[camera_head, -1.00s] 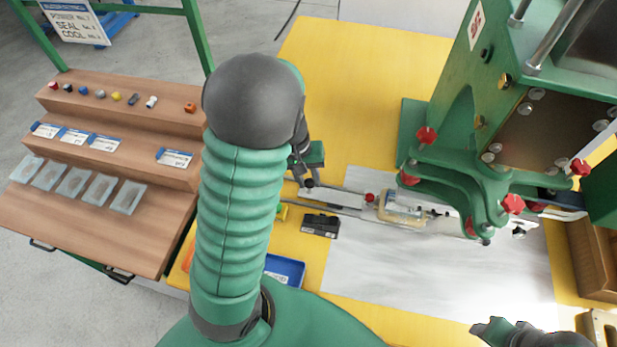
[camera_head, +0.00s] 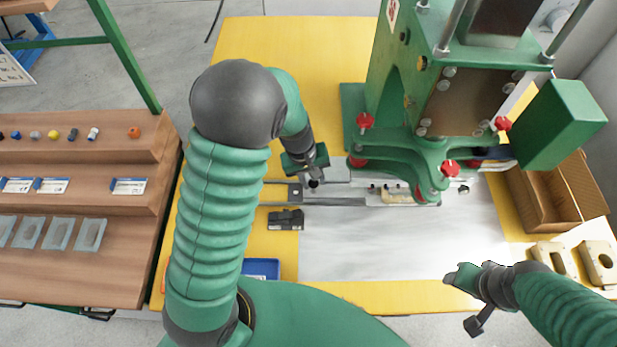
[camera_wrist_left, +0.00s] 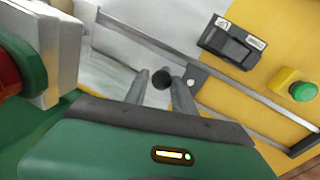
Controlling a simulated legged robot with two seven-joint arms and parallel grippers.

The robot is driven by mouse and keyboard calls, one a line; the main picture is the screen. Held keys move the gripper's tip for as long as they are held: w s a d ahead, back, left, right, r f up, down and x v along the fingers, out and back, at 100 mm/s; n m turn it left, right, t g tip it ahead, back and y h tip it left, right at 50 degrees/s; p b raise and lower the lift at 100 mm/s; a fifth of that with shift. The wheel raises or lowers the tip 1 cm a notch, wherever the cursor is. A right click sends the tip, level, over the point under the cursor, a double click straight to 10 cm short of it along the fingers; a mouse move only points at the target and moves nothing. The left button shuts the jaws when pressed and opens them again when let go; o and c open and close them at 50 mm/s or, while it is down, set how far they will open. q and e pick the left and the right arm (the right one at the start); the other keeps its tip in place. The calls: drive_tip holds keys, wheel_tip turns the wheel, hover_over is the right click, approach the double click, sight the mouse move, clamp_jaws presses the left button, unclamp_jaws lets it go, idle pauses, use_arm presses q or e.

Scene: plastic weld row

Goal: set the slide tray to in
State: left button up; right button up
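The slide tray (camera_head: 345,192) is a light metal plate on two rails that run left to right to the green press (camera_head: 430,150). Its right end, with a beige part (camera_head: 397,198), lies partly beneath the press head, which hides some of it. A dark round knob (camera_wrist_left: 162,79) stands at the tray's left end. My left gripper (camera_head: 313,182) is at this knob. In the left wrist view its two fingers flank the knob closely and seem shut on it. My right gripper (camera_head: 465,278) is away from the tray, above the table's front right; its opening is unclear.
A black box (camera_head: 286,220) sits in front of the rails at left. A yellow box with a green button (camera_wrist_left: 296,87) is near the rail end. A blue bin (camera_head: 262,268) and a wooden stepped rack (camera_head: 80,255) are left, a cardboard box (camera_head: 550,195) right. The pale mat is clear.

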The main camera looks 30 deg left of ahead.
use_arm(q)
drive_tip(key=o, duration=0.4)
drive_tip(key=shift+w+d, duration=0.2)
drive_tip(key=shift+d, duration=0.05)
drive_tip(key=shift+c, duration=0.2)
use_arm(e)
drive_tip(key=shift+w+d+f, duration=0.1)
drive_tip(key=shift+d, duration=0.25)
use_arm(q)
drive_tip(key=shift+s+r, duration=0.1)
drive_tip(key=shift+a+r, duration=0.1)
drive_tip(key=shift+r, duration=0.25)
wheel_tip(320, 180, up, 16)
drive_tip(key=s+a+p, duration=0.2)
drive_tip(key=p, duration=0.1)
drive_tip(key=shift+f, duration=0.2)
use_arm(e)
drive_tip(key=r, duration=0.3)
drive_tip(key=shift+a+r, duration=0.2)
drive_tip(key=shift+r, duration=0.1)
use_arm(q)
drive_tip(key=shift+a, duration=0.1)
